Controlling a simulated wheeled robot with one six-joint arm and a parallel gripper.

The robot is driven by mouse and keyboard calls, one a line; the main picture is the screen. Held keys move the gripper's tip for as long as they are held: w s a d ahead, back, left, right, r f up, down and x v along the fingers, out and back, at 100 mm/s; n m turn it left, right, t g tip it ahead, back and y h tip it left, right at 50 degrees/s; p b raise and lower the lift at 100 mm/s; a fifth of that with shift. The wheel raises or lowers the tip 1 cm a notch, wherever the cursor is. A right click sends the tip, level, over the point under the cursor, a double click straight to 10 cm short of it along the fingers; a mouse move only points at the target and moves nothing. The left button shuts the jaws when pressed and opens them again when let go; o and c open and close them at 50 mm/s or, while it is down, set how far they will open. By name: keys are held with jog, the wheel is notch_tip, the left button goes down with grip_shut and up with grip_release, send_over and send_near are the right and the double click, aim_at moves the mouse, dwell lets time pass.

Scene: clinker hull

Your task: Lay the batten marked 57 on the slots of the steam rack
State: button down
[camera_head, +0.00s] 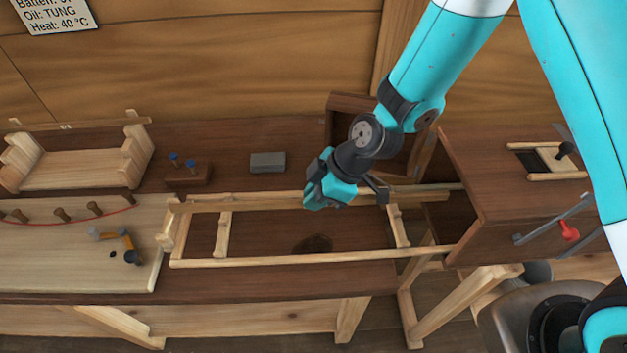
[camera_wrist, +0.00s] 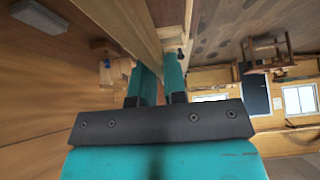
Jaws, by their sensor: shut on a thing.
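My gripper (camera_head: 320,197) is low over the back rail of a pale wooden frame, which looks like the steam rack (camera_head: 300,261). In the wrist view its two teal fingers (camera_wrist: 158,82) are shut on a pale strip of wood, seemingly the batten (camera_wrist: 133,28). In the head view a long thin strip, seemingly the same batten (camera_head: 250,196), runs along the frame's back rail. I cannot tell whether it touches the slots. No number on it is readable. The hand hides part of the strip.
A dark wooden box (camera_head: 485,215) stands at the frame's right end. A cut-off notice (camera_head: 56,14) on the wall reads "Oil: TUNG, Heat: 40 °C".

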aim_at(363, 197)
notch_tip(363, 197, down, 12)
jog(key=b, duration=0.8)
jog(key=shift+r, duration=0.25)
jog(key=c, duration=1.1)
grip_release()
jog(key=b+v, duration=0.3)
jog(key=v, duration=1.4)
jog(key=shift+r+b, duration=0.2)
jog(key=shift+b, duration=0.15)
